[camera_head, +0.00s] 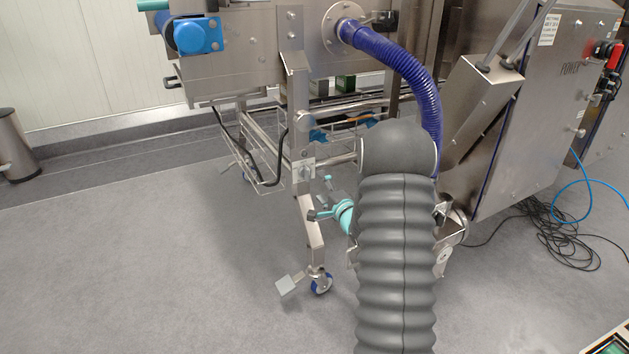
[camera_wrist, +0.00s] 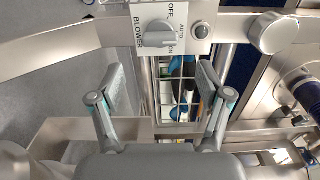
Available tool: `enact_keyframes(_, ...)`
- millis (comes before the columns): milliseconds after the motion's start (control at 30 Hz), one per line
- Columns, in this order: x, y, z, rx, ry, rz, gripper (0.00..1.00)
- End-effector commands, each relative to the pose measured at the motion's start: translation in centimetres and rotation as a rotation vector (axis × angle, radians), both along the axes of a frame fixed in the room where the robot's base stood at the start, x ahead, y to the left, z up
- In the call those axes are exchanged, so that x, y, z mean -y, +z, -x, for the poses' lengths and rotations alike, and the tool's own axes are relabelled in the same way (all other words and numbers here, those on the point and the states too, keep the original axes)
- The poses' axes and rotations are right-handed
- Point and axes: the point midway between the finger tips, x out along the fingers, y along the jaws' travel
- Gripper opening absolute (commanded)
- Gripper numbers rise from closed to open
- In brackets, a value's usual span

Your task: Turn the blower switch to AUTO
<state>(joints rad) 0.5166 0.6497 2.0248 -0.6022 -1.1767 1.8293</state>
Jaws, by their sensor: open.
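The blower switch (camera_wrist: 157,33) is a grey rotary knob on a pale plate at the top of the wrist view. BLOWER is printed to its left, OFF above right and AUTO to its right. I cannot tell for sure which label the knob points to. In the head view a small plate with a knob (camera_head: 303,168) sits on the machine's leg. My gripper (camera_wrist: 161,76) is open and empty, its two grey fingers apart below the plate in the wrist view. In the head view my gripper (camera_head: 320,198) shows teal parts close to the plate, partly hidden by my arm.
A round button (camera_wrist: 201,30) sits right of the switch. A wire basket (camera_head: 255,165) hangs left of the leg. A blue hose (camera_head: 415,85) and a steel cabinet (camera_head: 545,110) stand right. Cables lie on the floor at right.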

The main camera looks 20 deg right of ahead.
Motion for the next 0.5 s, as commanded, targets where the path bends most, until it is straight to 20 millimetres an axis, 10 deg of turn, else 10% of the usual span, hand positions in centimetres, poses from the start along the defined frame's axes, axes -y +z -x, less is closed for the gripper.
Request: enact_keyframes(500,0.1,0.0,3.8,0.0,0.0,0.001,0.77)
